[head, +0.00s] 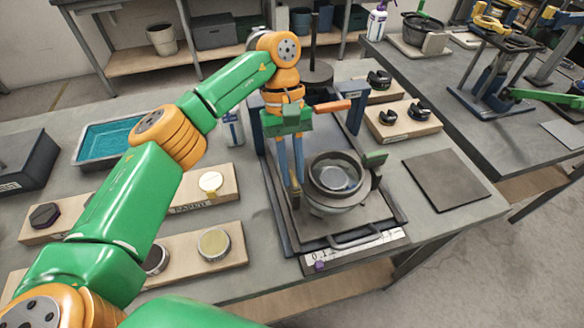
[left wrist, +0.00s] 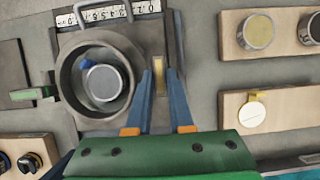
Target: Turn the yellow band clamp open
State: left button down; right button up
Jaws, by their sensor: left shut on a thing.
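The yellow band clamp (left wrist: 160,84) shows in the left wrist view as a short, narrow yellow bar beside the round grey vessel (left wrist: 67,80). My left gripper (left wrist: 166,60) has its two blue fingers on either side of this bar, shut on it. A green lever (head: 375,159) stands out on the vessel's opposite side. My right gripper is in neither view.
The vessel sits on a dark metal frame (head: 392,212) with a white number scale (head: 345,252) in front. An orange handle (head: 332,106) stands behind. Wooden boards with knobs (head: 214,242) lie left, others (head: 405,132) right. A flat grey plate (head: 445,180) lies at right.

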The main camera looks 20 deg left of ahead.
pick_arm(q)
jog(key=c, duration=0.8)
grip_release()
